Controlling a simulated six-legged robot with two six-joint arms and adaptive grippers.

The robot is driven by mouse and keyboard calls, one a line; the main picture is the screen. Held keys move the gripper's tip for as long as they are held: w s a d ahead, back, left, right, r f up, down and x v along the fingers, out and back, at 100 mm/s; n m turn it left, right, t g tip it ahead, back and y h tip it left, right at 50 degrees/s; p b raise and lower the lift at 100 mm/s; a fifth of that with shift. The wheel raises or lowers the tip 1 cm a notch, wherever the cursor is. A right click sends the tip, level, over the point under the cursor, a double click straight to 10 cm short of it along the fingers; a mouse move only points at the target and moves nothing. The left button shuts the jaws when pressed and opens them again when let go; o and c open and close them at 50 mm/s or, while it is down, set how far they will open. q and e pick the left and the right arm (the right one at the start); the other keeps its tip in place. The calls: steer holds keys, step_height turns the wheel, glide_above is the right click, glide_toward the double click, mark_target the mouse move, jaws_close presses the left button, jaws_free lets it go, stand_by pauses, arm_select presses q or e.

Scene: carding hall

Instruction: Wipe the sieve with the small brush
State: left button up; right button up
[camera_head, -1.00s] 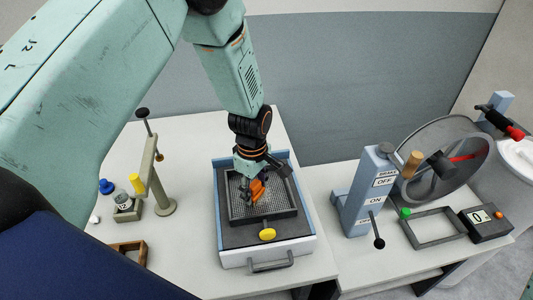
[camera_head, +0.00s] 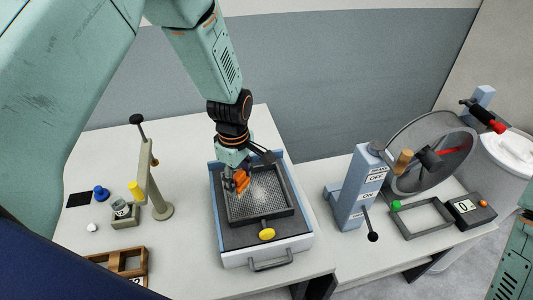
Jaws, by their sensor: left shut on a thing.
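The sieve (camera_head: 284,207) is a dark-framed square mesh lying on the grey top of a blue and white drawer unit (camera_head: 240,254). Pale specks show on the middle of its mesh. My left gripper (camera_head: 238,185) is over the sieve's left part, shut on the small brush (camera_head: 242,182), whose orange part shows between the fingers. The brush is low over the mesh; I cannot tell whether its bristles touch it. The right gripper is not in view; a piece of my right arm shows at the lower right edge.
A yellow knob (camera_head: 267,235) sits in front of the sieve. A blue brake lever box (camera_head: 357,190), an empty grey frame (camera_head: 422,218) and a wheel (camera_head: 437,160) stand right.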

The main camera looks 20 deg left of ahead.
arm_select(q)
steer(key=shift+d+r, duration=0.2)
steer(key=shift+r, duration=1.35)
steer(key=shift+s+a+r, duration=0.1)
steer(key=shift+s+r, duration=0.05)
steer(key=shift+r, duration=0.05)
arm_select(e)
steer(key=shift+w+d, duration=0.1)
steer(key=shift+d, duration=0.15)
arm_select(q)
steer(key=shift+a, duration=0.1)
